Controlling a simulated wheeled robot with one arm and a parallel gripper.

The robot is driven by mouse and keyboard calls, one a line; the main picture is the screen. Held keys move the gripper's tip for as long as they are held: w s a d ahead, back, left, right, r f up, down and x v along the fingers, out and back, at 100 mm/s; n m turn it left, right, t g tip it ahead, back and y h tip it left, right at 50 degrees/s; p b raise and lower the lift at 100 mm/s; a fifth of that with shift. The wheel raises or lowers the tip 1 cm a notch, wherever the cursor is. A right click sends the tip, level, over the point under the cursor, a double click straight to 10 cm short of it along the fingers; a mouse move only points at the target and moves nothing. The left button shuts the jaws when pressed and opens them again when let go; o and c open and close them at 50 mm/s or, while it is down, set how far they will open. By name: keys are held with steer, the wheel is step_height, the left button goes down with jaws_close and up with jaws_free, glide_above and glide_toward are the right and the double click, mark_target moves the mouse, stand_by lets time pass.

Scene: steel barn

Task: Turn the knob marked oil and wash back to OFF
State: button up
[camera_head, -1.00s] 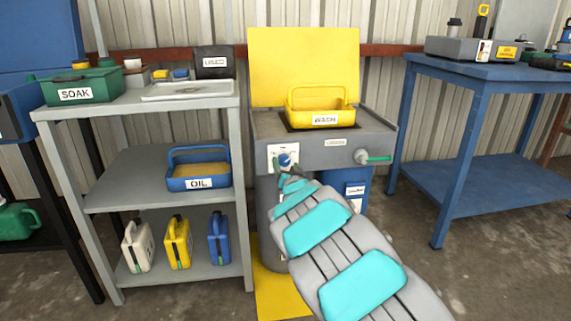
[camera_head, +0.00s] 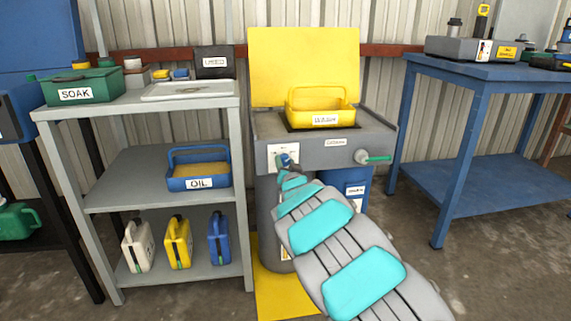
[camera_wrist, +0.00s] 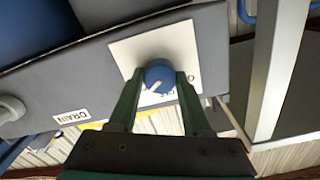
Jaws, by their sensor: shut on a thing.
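The blue knob (camera_wrist: 160,76) sits on a white label plate on the front of the grey wash station (camera_head: 310,143). In the wrist view a white pointer line on the knob slants to the picture's lower left. Lettering beside the knob is partly covered, so I cannot read all of it. My gripper (camera_wrist: 159,84) has its two green fingers on either side of the knob, shut on it. In the head view the knob (camera_head: 284,159) is partly hidden by my gripper (camera_head: 286,167).
A yellow WASH basket (camera_head: 320,119) sits on the station top. A grey shelf (camera_head: 140,103) with a blue OIL basket (camera_head: 197,184) stands left; a blue table (camera_head: 470,72) stands right.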

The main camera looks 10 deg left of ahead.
jaws_close()
steer(key=shift+f, duration=0.1)
steer(key=shift+f+n+b, duration=0.1)
steer(key=shift+n+b, duration=0.6)
steer(key=shift+b, duration=0.05)
steer(key=n+b, duration=0.3)
steer(key=n, duration=0.1)
steer(key=shift+b, duration=0.35)
steer(key=n+b, duration=0.2)
steer(key=n, duration=0.1)
steer(key=shift+n+b, duration=0.8)
steer(key=shift+n, duration=0.3)
steer(key=shift+a+r, duration=0.1)
steer(key=shift+r, duration=0.1)
